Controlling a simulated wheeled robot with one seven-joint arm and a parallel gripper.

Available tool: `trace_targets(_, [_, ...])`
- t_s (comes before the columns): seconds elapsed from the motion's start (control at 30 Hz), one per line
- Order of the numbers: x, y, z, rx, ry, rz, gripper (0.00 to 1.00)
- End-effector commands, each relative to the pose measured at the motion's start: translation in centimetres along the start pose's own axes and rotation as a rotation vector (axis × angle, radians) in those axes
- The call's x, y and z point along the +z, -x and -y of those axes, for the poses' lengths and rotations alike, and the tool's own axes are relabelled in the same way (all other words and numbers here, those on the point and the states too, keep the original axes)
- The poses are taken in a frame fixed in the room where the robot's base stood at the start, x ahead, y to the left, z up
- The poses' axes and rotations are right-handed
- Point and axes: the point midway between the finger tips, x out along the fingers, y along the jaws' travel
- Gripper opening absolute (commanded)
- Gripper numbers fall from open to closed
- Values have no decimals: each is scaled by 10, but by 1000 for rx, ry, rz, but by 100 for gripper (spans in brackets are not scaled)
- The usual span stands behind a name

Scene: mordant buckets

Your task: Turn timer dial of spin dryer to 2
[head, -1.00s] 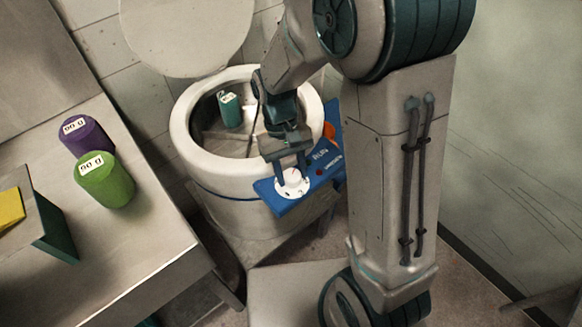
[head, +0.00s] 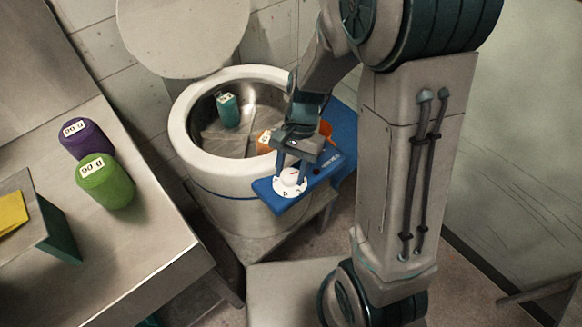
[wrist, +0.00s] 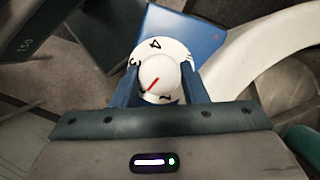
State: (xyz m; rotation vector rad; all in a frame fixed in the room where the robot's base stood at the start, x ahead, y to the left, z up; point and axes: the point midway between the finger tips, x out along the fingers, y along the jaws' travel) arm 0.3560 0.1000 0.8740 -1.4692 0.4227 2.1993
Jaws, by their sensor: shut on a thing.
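The spin dryer (head: 180,135) is a white tub with its round lid raised and a blue control panel (head: 338,174) at its front right. The white timer dial (head: 290,190) sits at the panel's near left end. My gripper (head: 290,172) reaches down and is shut on its knob. In the wrist view the fingers press both sides of the round knob (wrist: 165,68). Its red line points to the lower left. A 4 shows at the top of the dial (wrist: 168,46) and a 3 at the left; a digit at the lower right is partly hidden.
A teal can (head: 229,112) and an orange can (head: 264,145) are in the drum. An orange part (head: 326,129) is on the panel beside my gripper.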

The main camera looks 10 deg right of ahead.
Motion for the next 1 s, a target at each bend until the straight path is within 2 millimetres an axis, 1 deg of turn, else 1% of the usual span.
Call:
trace_targets(0.03, [-2,3,1,-17,-27,-7,17])
trace_targets(0.2, [-2,2,1,-46,-93,-8,17])
trace_targets(0.4, [-2,2,1,-63,-135,-8,17])
trace_targets(0.87, [-2,2,1,-67,-143,-8,17])
trace_targets(0.9, [-2,2,1,-67,-143,-8,48])
trace_targets(1.0, [-1,2,1,-66,-143,-6,48])
